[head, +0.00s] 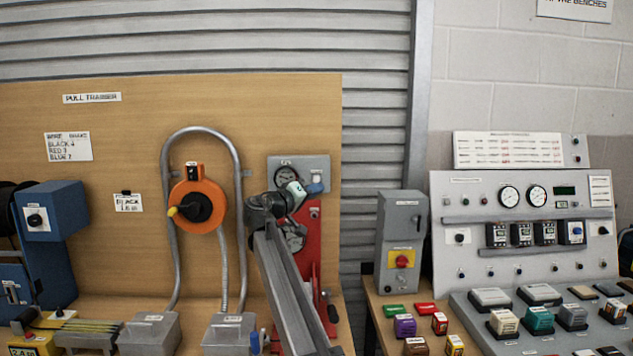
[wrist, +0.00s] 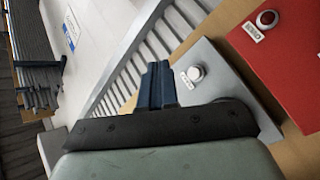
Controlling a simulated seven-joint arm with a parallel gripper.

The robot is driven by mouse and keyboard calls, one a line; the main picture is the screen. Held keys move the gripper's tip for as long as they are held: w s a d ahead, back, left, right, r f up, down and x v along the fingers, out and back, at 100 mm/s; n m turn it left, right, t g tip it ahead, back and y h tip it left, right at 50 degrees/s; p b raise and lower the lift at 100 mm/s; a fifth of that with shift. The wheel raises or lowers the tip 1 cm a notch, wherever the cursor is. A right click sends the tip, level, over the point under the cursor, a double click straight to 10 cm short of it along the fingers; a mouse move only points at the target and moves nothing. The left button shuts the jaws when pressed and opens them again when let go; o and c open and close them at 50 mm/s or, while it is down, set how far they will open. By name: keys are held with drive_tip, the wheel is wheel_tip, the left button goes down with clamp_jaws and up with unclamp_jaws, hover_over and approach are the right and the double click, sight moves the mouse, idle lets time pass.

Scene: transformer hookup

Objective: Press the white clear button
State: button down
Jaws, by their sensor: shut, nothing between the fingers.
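The white button (wrist: 196,73) sits on a grey panel in the wrist view, with a small label beside it. My gripper (wrist: 157,68) has its dark blue fingers together with nothing between them. The fingertips are just left of the button in that view; whether they touch the panel I cannot tell. In the head view my gripper (head: 317,188) is in front of the grey gauge box (head: 322,163) on the wooden board, at its lower right. I cannot make out the white button clearly there.
Left of my arm is an orange reel (head: 184,219) inside a bent metal pipe (head: 166,165). A grey switch box (head: 402,225) and a control console (head: 465,200) stand to the right.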

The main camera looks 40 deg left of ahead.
drive_tip(key=w+a, duration=0.4)
drive_tip(key=shift+w+a, duration=0.15)
drive_tip(key=shift+w, duration=0.05)
idle(2.1)
drive_tip(key=shift+w+a, duration=0.3)
drive_tip(key=shift+a, duration=0.05)
drive_tip(key=shift+w+a, duration=0.3)
idle(0.9)
drive_tip(key=shift+s+d, duration=0.1)
drive_tip(key=shift+d, duration=0.05)
drive_tip(key=shift+s+d, duration=0.5)
idle(0.5)
drive_tip(key=shift+s+d, duration=1.75)
drive_tip(key=shift+s, duration=0.05)
drive_tip(key=shift+w, duration=0.1)
